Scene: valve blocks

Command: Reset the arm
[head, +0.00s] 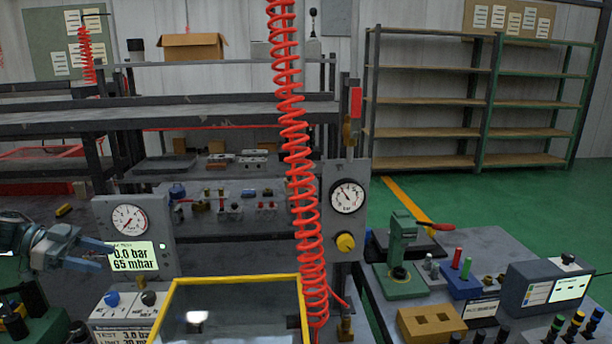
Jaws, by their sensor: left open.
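My left gripper (98,256) is at the left edge of the head view, its blue-grey fingers apart and pointing right. It is in front of the grey test unit (168,262), near its lit display (133,257) reading 0.0 bar and 65 mbar. I see nothing between the fingers. Whether the gripper touches the unit I cannot tell. My right gripper is not in view.
A yellow-framed clear cover (238,281) stands at the bottom centre. A red coiled hose (296,150) hangs before a gauge panel (346,225). A green press (403,260), a wooden block (431,323) and a blue holder (461,282) stand on the right bench.

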